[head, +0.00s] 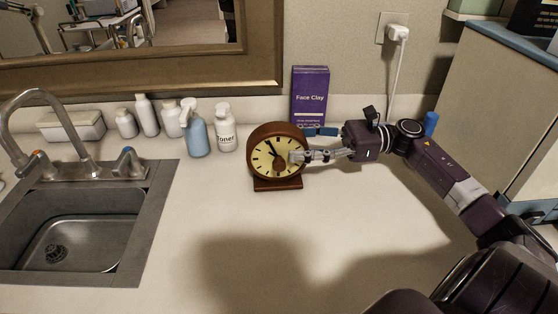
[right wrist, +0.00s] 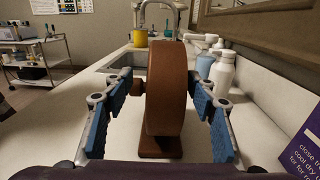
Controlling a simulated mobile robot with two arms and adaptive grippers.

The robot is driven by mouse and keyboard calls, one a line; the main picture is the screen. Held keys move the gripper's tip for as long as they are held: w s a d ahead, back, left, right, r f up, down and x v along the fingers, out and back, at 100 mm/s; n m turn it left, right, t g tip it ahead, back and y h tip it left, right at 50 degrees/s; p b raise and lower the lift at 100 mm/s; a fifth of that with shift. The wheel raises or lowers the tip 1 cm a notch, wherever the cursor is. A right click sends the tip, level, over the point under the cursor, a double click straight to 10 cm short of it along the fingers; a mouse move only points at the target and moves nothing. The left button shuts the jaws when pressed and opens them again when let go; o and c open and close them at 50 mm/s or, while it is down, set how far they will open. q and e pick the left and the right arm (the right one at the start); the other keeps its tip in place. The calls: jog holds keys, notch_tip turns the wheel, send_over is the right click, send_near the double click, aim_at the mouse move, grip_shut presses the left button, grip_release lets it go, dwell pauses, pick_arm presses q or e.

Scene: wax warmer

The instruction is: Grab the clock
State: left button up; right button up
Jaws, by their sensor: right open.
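The clock (head: 264,150) is a brown wooden mantel clock with a rounded top, a pale yellow dial and a flat base, standing upright on the counter. In the right wrist view the clock (right wrist: 166,90) shows edge-on between the blue-padded fingers. My right gripper (head: 307,145) reaches in from the right and is open, one finger in front of the dial and the other towards the back of the clock. In the right wrist view my right gripper (right wrist: 161,90) has a gap on both sides of the clock body. My left gripper is not in view.
A purple Face Clay box (head: 310,92) stands behind the clock. A blue pump bottle (head: 195,130), a white toner bottle (head: 225,130) and several white bottles stand left along the wall. The sink (head: 80,230) is at left. The front counter (head: 220,230) is clear.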

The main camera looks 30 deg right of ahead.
aim_at(277, 140)
jog(key=p+x, duration=0.1)
jog(key=x, duration=0.1)
jog(key=p+x, duration=0.1)
jog(key=x, duration=0.1)
jog(key=shift+w+r, duration=0.25)
jog(key=shift+w, duration=0.15)
jog(key=shift+w+a+f, duration=0.1)
jog(key=shift+w+a, duration=0.05)
jog(key=shift+a, duration=0.1)
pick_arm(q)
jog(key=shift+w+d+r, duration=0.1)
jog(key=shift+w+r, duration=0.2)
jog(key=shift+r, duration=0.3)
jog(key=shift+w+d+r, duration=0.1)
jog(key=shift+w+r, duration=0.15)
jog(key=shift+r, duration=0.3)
pick_arm(e)
jog(key=shift+c, duration=0.4)
jog(key=shift+c, duration=1.4)
grip_shut()
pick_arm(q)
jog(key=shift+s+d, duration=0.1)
pick_arm(e)
jog(key=shift+d, duration=0.1)
